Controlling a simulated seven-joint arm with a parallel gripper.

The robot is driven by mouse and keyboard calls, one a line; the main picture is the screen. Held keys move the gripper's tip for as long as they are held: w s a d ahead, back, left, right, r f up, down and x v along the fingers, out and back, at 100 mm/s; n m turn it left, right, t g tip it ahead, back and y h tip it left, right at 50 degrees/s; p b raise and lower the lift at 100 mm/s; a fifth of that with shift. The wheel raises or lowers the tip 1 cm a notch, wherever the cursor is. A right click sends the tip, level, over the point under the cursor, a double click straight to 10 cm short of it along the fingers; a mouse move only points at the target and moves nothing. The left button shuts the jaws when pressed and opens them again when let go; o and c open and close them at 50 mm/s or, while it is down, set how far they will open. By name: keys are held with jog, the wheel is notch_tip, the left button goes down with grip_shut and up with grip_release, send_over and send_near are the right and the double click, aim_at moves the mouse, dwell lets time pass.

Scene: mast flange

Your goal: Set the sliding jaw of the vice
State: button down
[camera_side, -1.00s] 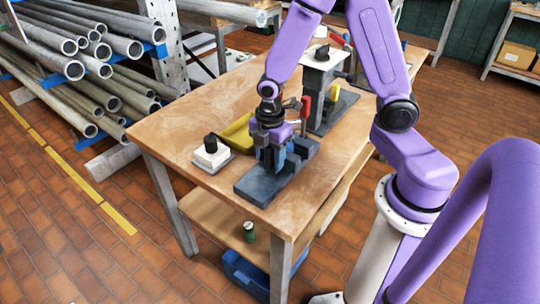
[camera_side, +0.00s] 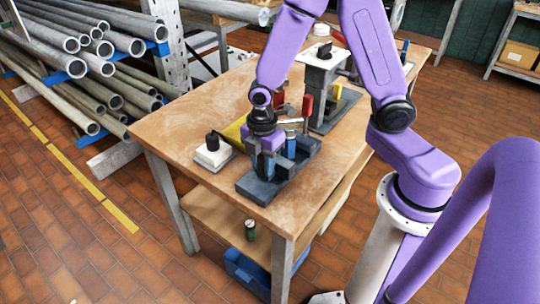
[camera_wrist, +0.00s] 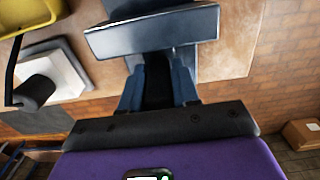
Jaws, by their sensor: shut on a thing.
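The vice is a dark blue-grey block on the near part of the bench; its base (camera_side: 252,190) shows in the side view. My gripper (camera_side: 266,166) points down into the vice from above. In the wrist view, its two blue-grey fingers (camera_wrist: 158,88) stand on either side of a dark part, which I take to be the sliding jaw. A broad grey-blue jaw block (camera_wrist: 150,35) crosses the view just beyond them. My gripper is shut on the jaw; the contact itself is mostly hidden.
A white block with a black knob (camera_side: 212,152) stands left of the vice, with a yellow bin (camera_side: 236,131) behind it. A grey stand (camera_side: 318,75) and a red-handled tool (camera_side: 307,106) are behind. The bench's front left (camera_side: 175,135) is clear.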

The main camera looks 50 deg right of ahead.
jog(key=shift+a, duration=0.8)
jog(key=c, duration=0.9)
grip_release()
jog(key=shift+r, duration=0.55)
notch_tip(320, 180, up, 16)
jog(key=shift+r, duration=0.2)
